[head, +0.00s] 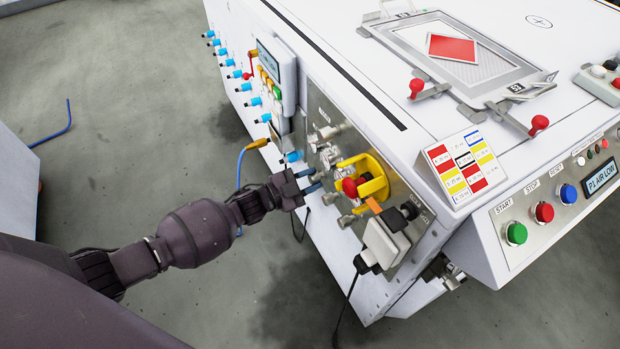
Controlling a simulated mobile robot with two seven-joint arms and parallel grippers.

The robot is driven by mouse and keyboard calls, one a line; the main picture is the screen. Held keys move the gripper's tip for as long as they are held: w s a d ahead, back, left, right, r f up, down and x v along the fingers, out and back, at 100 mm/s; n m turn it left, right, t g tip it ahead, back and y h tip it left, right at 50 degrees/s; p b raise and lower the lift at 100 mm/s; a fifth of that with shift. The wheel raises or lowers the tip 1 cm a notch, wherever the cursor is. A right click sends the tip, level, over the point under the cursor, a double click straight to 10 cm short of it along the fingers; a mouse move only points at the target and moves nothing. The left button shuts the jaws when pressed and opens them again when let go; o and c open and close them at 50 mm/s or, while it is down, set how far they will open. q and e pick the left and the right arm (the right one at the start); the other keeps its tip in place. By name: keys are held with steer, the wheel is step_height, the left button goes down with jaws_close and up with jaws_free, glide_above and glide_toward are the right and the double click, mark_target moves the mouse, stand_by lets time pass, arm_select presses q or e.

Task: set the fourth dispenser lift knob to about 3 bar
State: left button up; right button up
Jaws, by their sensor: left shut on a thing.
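My left gripper (318,181) reaches in from the left to the side panel of the white machine. Its blue-tipped fingers are shut on a small knob in a column of silver knobs. The fingers mostly hide this knob, and I cannot tell its number or its setting. Another silver knob (346,220) sticks out below the fingers, and more silver fittings (326,157) sit above them. Labels and gauge marks are too small to read. My right gripper is not in view.
A yellow guard ring with a red knob (349,187) stands close right of the fingers. A grey plug box (385,243) with a black cable sits below. Blue hose fittings (247,87) and a small display (268,60) are farther up the side. The operator display (601,178) reads "P1 AIR LOW".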

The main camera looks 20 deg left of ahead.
arm_select(q)
steer(key=shift+m, duration=0.3)
stand_by(0.4)
steer(key=o, duration=0.9)
steer(key=shift+s+a, duration=0.1)
steer(key=shift+s+a, duration=0.25)
steer(key=shift+s, duration=0.05)
steer(key=p+v, duration=0.1)
steer(key=v, duration=0.8)
steer(key=shift+s+a+p, duration=0.25)
steer(key=shift+s+p, duration=0.1)
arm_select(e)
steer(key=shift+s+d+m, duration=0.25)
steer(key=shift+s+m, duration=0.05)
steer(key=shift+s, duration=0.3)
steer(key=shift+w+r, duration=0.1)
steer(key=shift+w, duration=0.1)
